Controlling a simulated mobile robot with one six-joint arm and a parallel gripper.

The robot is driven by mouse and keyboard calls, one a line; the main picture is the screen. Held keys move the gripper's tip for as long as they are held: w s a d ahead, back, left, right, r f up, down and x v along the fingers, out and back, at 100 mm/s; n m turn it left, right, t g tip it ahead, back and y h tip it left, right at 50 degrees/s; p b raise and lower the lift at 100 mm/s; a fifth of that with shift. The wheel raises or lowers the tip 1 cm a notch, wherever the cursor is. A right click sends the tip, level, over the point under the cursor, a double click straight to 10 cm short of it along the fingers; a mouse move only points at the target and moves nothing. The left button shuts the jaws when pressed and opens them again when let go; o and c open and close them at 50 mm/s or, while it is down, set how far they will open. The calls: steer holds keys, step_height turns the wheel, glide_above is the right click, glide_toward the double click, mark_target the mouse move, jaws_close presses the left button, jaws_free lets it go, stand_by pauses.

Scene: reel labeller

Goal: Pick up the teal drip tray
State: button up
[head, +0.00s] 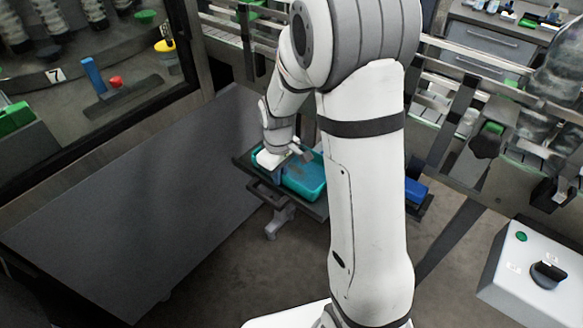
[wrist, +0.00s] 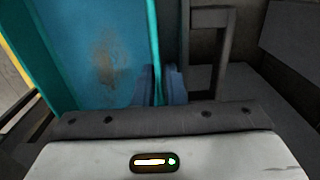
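The teal drip tray (head: 304,178) sits on a dark shelf, partly hidden behind my arm in the head view. Its floor, with a brownish stain, shows in the wrist view (wrist: 100,50). My gripper (wrist: 160,85) has its two blue-grey fingers on either side of one tray wall, one inside and one outside. They sit close against the wall and look shut on it. In the head view my gripper (head: 284,160) is at the tray's left side, its fingertips hard to make out.
The dark shelf (head: 262,192) has a handle-like frame at its front left. A blue bin (head: 414,191) is right of my arm. A control box (head: 535,275) is at lower right.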

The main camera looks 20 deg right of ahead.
jaws_close()
step_height(320, 180, up, 10)
steer(key=shift+f, duration=0.1)
step_height(320, 180, up, 6)
steer(key=p, duration=0.4)
steer(key=shift+r, duration=0.2)
stand_by(0.8)
steer(key=shift+f, duration=0.1)
